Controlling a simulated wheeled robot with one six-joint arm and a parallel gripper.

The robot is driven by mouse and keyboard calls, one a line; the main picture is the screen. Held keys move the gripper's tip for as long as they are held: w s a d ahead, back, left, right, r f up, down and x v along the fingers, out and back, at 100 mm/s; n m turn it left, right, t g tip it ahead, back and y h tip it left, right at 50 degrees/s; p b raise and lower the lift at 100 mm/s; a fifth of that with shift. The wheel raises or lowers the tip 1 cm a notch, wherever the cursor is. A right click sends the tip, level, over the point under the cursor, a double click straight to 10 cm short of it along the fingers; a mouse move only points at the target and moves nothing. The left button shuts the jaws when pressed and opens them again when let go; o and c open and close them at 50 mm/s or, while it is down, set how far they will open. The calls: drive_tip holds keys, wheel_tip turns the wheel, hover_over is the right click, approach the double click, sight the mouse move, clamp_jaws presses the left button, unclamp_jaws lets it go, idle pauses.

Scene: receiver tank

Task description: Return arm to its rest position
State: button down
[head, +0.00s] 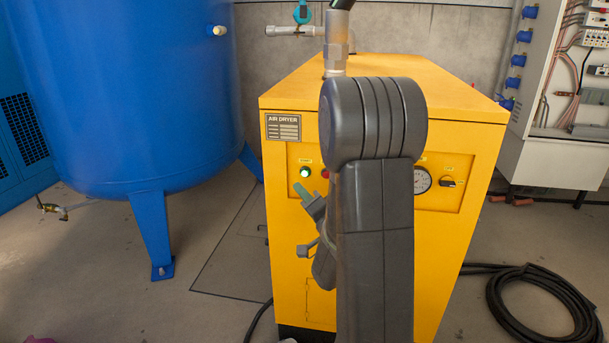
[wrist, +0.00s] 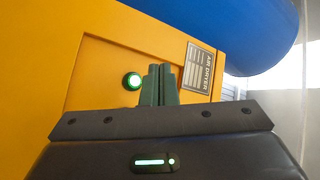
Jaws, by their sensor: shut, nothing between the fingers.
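My gripper (head: 302,192) is in front of the yellow air dryer (head: 285,245), just below a lit green button (head: 305,172) on its panel. In the wrist view my gripper (wrist: 160,70) has its two green fingers together with nothing between them. The green button (wrist: 132,81) glows just left of the fingers there, and the tilted AIR DRYER label (wrist: 199,68) is to their right. I cannot tell whether the fingertips touch the panel. My grey arm stands upright before the dryer and hides the middle of its front.
A blue tank (head: 130,100) on legs stands at the left. A pressure gauge (head: 422,181) and a black knob (head: 448,183) are right of my arm. A coiled black hose (head: 530,295) lies on the floor at right. An open electrical cabinet (head: 570,80) hangs at upper right.

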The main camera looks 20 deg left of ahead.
drive_tip(key=shift+w, duration=0.1)
drive_tip(key=shift+s+d+p, duration=0.25)
drive_tip(key=shift+s+p, duration=0.15)
drive_tip(key=shift+s, duration=0.6)
drive_tip(key=shift+s+d+p, duration=0.2)
drive_tip(key=shift+s+p, duration=0.2)
drive_tip(key=shift+s, duration=0.6)
drive_tip(key=shift+w, duration=0.15)
drive_tip(key=shift+w+a+f+b, duration=0.1)
drive_tip(key=shift+w+a+b, duration=0.15)
drive_tip(key=shift+w, duration=0.7)
drive_tip(key=shift+w+a+f+b, duration=0.1)
drive_tip(key=shift+w+a+b, duration=0.15)
drive_tip(key=shift+w, duration=0.65)
drive_tip(key=shift+w+a+b, duration=0.2)
drive_tip(key=shift+w+b, duration=0.05)
drive_tip(key=shift+w, duration=0.7)
